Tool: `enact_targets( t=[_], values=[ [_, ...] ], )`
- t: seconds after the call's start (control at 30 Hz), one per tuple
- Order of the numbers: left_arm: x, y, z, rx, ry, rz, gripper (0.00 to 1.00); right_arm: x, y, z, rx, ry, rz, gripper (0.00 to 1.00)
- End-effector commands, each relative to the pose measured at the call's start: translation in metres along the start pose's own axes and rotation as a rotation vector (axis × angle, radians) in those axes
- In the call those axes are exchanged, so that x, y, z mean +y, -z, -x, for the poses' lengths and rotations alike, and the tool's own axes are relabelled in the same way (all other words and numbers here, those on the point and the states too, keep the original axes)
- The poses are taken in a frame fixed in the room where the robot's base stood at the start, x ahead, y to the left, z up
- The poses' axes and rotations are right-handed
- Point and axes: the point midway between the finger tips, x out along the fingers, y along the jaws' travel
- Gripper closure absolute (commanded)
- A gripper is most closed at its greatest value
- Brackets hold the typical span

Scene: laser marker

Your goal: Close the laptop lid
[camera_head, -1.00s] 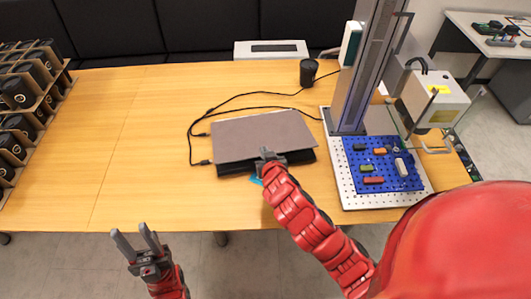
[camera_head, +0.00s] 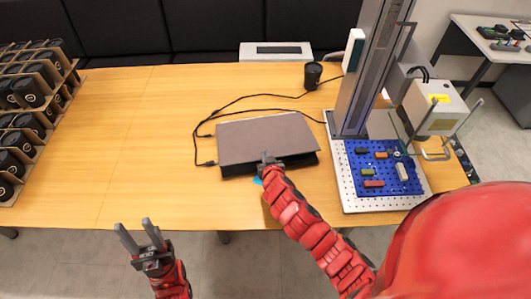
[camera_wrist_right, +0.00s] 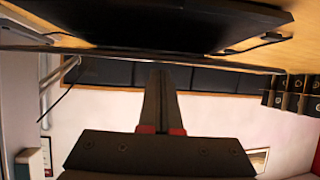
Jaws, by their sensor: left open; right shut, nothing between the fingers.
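The laptop (camera_head: 265,137) lies on the wooden table with its grey-brown lid folded down low over the dark base. A dark band shows below the lid's front edge; I cannot tell whether the lid is fully flat. My right gripper (camera_head: 267,158) is shut and empty at the middle of the laptop's front edge; I cannot tell whether it touches. In the right wrist view the shut fingers (camera_wrist_right: 159,100) point toward the laptop's dark underside or edge (camera_wrist_right: 180,22). My left gripper (camera_head: 138,233) is open and empty, off the table's front edge, away from the laptop.
Black cables (camera_head: 240,98) run behind and left of the laptop. A black cup (camera_head: 313,75) stands behind it. The laser marker's perforated plate (camera_head: 385,203) with a blue mat (camera_head: 384,172) is close on the right. A rack of black items (camera_head: 28,95) stands far left. The table's left-middle is clear.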

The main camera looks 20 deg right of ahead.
Motion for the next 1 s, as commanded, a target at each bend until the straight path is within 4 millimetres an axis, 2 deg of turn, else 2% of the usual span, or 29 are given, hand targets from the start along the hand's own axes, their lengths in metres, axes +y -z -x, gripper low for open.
enact_targets(
  t=[0.2, 0.5, 0.6, 1.0],
  values=[
    [0.0, -0.001, 0.006, 0.0, 0.0, 0.0, 0.54, 0.0, -0.006, -0.002, 0.0, 0.0, 0.0, 1.0],
    [0.003, -0.01, 0.06, 0.0, 0.0, 0.0, 0.54, 0.001, -0.057, -0.017, 0.001, 0.0, -0.002, 1.0],
    [0.004, -0.012, 0.07, 0.0, 0.0, 0.0, 0.54, 0.0, -0.066, -0.02, 0.001, 0.001, -0.001, 1.0],
    [0.004, -0.012, 0.072, 0.0, 0.0, 0.0, 0.54, 0.002, -0.075, -0.02, -0.013, -0.003, -0.002, 1.0]
  ],
)
